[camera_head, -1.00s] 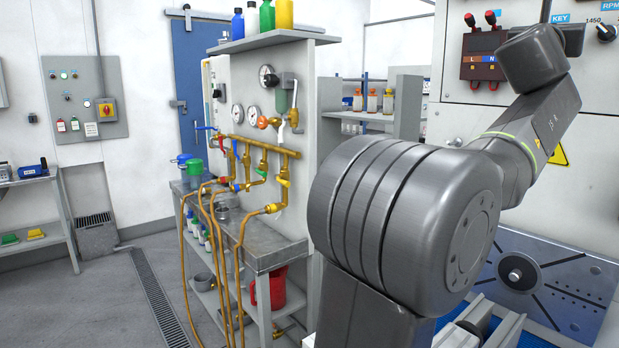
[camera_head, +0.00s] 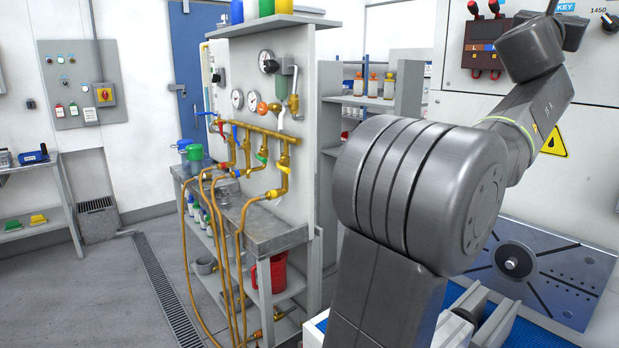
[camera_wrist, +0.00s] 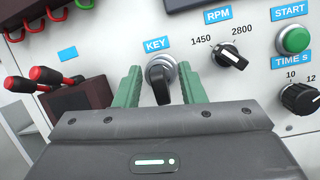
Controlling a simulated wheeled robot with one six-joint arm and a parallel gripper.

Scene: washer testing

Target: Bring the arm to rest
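My arm rises at the right of the head view and reaches towards a white control panel (camera_head: 590,95). My gripper is out of sight in the head view. In the wrist view my gripper (camera_wrist: 158,82) has two green fingers, standing apart. The black KEY switch (camera_wrist: 160,80) shows between the fingers, with a gap on each side. Its knob points roughly downward. How far the fingertips are from the panel is hard to tell.
The RPM knob (camera_wrist: 229,56), TIME knob (camera_wrist: 300,98) and green START button (camera_wrist: 293,39) lie right of the fingers. Red-handled levers (camera_wrist: 45,88) are at left. In the head view a metal plate (camera_head: 570,265) lies below the arm; a pipe bench (camera_head: 265,230) stands left.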

